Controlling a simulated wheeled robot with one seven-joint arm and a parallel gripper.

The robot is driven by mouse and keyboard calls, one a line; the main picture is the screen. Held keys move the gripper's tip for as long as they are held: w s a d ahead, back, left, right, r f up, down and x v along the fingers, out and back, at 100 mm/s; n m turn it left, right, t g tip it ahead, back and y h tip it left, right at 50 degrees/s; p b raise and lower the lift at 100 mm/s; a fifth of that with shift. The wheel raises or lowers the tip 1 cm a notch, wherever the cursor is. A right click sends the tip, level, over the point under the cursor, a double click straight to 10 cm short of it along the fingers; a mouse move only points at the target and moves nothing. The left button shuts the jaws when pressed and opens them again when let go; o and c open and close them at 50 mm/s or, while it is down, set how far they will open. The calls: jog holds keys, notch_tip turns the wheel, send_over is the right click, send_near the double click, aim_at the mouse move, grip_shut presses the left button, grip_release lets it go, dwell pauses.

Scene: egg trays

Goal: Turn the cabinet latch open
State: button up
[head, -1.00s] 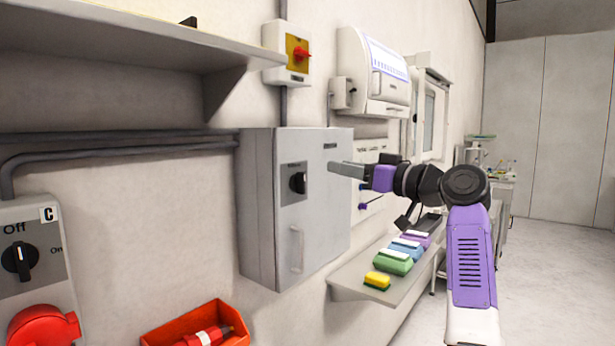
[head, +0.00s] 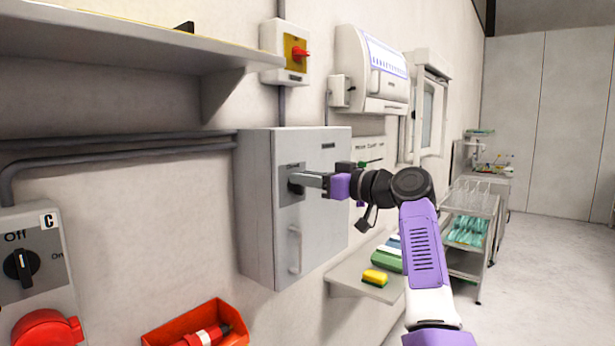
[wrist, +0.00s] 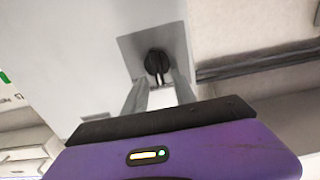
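The grey cabinet (head: 318,215) hangs on the wall, its door closed, with a vertical handle (head: 295,250) low on its front. The latch is a black rotary knob on a darker grey plate (head: 291,170). In the head view my gripper (head: 297,180) covers most of the knob. In the wrist view the black knob (wrist: 157,62) shows just beyond and between the fingertips of my gripper (wrist: 156,84). The two fingers are apart, with a gap between them. Whether they touch the knob I cannot tell.
A red switch box (head: 290,52) is above the cabinet and a long shelf (head: 120,45) is at upper left. An Off/On switch panel (head: 30,250) and a red bin (head: 195,325) are lower left. A ledge (head: 350,285) with sponges is at right.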

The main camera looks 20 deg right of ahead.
jog(key=shift+c, duration=0.2)
grip_shut()
jog(key=shift+d+m, duration=0.1)
jog(key=shift+m, duration=0.3)
jog(key=shift+w+d+f+m+p, duration=0.25)
jog(key=shift+m+p, duration=1.15)
jog(key=shift+m, duration=1.45)
jog(key=shift+w+d+f+m+p, duration=0.1)
jog(key=shift+d+f+m+p, duration=0.25)
jog(key=shift+m+p, duration=1.85)
jog(key=shift+w+d+f+m+p, duration=0.3)
jog(key=shift+m+p, duration=0.35)
jog(key=shift+m, duration=2.9)
jog(key=shift+s+a+f, duration=0.1)
jog(key=shift+a, duration=0.05)
